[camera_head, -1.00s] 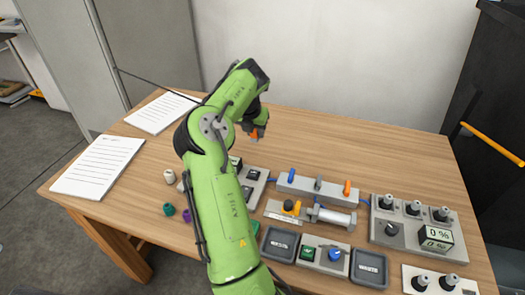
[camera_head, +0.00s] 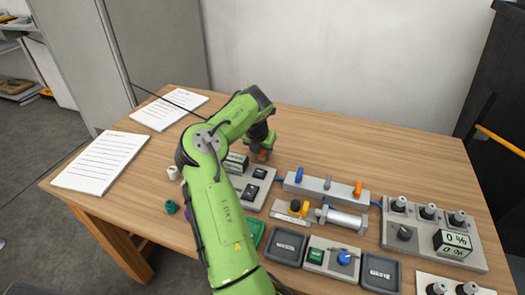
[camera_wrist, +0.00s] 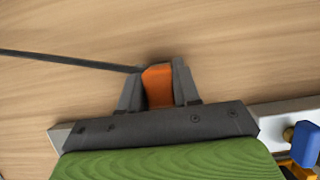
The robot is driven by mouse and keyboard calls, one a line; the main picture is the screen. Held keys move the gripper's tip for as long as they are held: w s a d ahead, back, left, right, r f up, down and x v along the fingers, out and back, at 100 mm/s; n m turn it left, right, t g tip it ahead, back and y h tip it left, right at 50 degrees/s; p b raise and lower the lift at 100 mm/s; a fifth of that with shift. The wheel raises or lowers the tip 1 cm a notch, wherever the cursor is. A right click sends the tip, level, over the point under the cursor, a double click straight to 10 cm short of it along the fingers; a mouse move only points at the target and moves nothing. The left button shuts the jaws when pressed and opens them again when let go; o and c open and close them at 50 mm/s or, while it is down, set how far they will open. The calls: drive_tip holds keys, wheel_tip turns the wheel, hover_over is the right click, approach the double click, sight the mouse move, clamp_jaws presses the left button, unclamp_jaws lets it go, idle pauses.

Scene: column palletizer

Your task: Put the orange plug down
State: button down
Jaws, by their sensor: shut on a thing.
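The orange plug (camera_wrist: 157,86) is held between the two dark fingers of my gripper (camera_wrist: 157,90) in the wrist view. In the head view the orange plug (camera_head: 262,155) shows as a small patch at the tip of my gripper (camera_head: 261,157). My gripper points down by the back edge of a grey panel with black switches (camera_head: 258,185). The gap between the plug and the table (camera_head: 330,135) is too small to judge. A dark cable (camera_wrist: 70,60) runs from the left to the gripper in the wrist view.
A grey bar with blue and orange levers (camera_head: 325,186) lies right of my gripper. Two trays (camera_head: 286,246) stand in front, with a blue-knob panel (camera_head: 335,259) between them. Small round parts (camera_head: 171,206) sit left of my arm. The table's back middle is clear.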

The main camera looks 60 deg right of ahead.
drive_tip(key=c, duration=0.8)
unclamp_jaws()
drive_tip(key=shift+f, duration=0.1)
drive_tip(key=w+p+v, duration=0.1)
drive_tip(key=p+v, duration=0.2)
drive_tip(key=v, duration=0.9)
drive_tip(key=w+a+r+m+t+y, duration=0.2)
drive_tip(key=a+r+m, duration=0.15)
drive_tip(key=a, duration=0.45)
drive_tip(key=w+a+r+m+t+y, duration=0.1)
drive_tip(key=a+r+m, duration=0.1)
drive_tip(key=a+m, duration=0.45)
drive_tip(key=w+a+r+m+t+y, duration=0.2)
drive_tip(key=a+r, duration=0.1)
drive_tip(key=a, duration=0.6)
drive_tip(key=s+a+m, duration=0.7)
drive_tip(key=s+a, duration=0.8)
drive_tip(key=a, duration=0.4)
drive_tip(key=shift+a+f, duration=0.2)
drive_tip(key=shift+f, duration=0.25)
drive_tip(key=shift+o, duration=0.7)
drive_tip(key=shift+s+f+m, duration=0.1)
drive_tip(key=shift+f+m, duration=0.05)
drive_tip(key=shift+m, duration=0.25)
